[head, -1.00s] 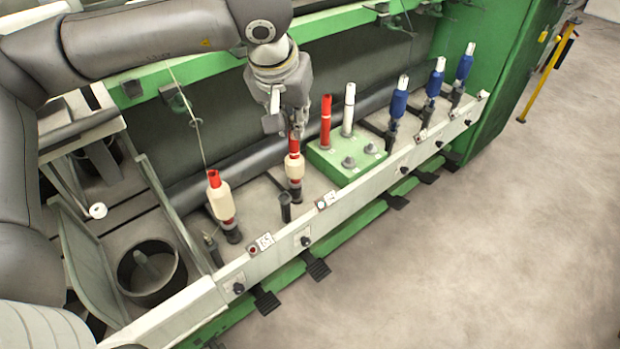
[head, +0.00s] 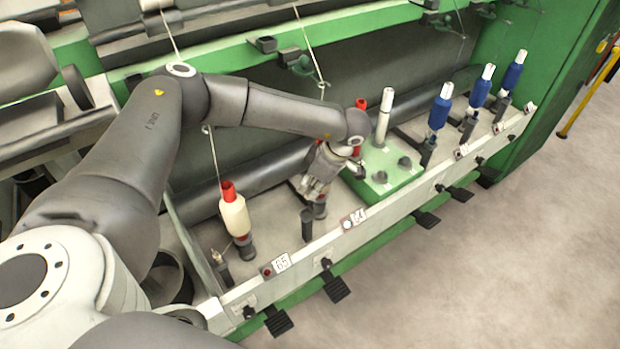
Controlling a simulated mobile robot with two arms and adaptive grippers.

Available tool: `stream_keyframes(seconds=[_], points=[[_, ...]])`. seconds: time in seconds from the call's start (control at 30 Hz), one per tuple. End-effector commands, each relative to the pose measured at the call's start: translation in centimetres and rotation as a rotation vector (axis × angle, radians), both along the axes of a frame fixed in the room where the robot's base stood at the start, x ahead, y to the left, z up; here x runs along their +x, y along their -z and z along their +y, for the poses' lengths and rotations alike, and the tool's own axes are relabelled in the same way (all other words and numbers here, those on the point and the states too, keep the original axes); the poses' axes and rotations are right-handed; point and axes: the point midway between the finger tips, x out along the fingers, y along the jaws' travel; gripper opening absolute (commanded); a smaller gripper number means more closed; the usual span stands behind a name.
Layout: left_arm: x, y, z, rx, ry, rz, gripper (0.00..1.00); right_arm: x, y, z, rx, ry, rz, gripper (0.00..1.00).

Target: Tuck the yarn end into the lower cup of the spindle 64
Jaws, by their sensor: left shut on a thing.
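My left gripper (head: 312,186) is low at spindle 64 (head: 320,209), beside the dark base and in front of the bobbin, which it mostly hides. It is shut on the yarn end; the thread is too thin to make out between the fingers. The lower cup is at the red and dark foot of this spindle, partly covered by the fingers; I cannot tell whether the yarn touches it. The number plate 64 (head: 358,216) is on the rail in front. My right gripper is not in view.
Left of it stands a cream bobbin with a red top (head: 235,214), behind plate 65 (head: 282,262). A green block (head: 398,179) with a red and a white tube (head: 384,114) stands close on the right. Blue bobbins (head: 440,108) stand farther right. A short dark post (head: 307,223) is in front.

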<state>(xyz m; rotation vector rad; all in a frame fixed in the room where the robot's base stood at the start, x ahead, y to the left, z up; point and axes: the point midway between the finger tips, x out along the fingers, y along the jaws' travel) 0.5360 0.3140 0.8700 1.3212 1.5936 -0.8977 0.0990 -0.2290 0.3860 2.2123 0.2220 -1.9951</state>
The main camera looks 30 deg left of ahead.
Motion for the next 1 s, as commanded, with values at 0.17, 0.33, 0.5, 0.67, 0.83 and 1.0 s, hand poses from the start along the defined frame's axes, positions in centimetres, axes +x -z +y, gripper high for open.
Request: stream_keyframes(seconds=[0.17, 0.33, 0.5, 0.67, 0.83, 1.0], points=[[-0.3, 1.1, 0.5, -0.002, -0.057, 0.0, 0.04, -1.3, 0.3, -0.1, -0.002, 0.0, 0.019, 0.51], [-0.3, 1.6, 0.5, -0.002, -0.057, -0.001, 0.04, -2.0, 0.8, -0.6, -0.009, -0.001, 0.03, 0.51], [-0.3, 2.4, 0.5, -0.002, -0.055, 0.0, 0.04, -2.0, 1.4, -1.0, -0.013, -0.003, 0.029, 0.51], [-0.3, 3.4, 0.5, -0.002, -0.055, -0.001, 0.04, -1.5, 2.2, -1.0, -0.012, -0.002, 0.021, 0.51], [-0.3, 4.4, 0.4, -0.003, -0.054, -0.001, 0.04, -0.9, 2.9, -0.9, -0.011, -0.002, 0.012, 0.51], [-0.3, 5.4, 0.4, -0.002, -0.054, 0.0, 0.04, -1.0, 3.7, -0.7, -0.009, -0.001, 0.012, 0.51]])
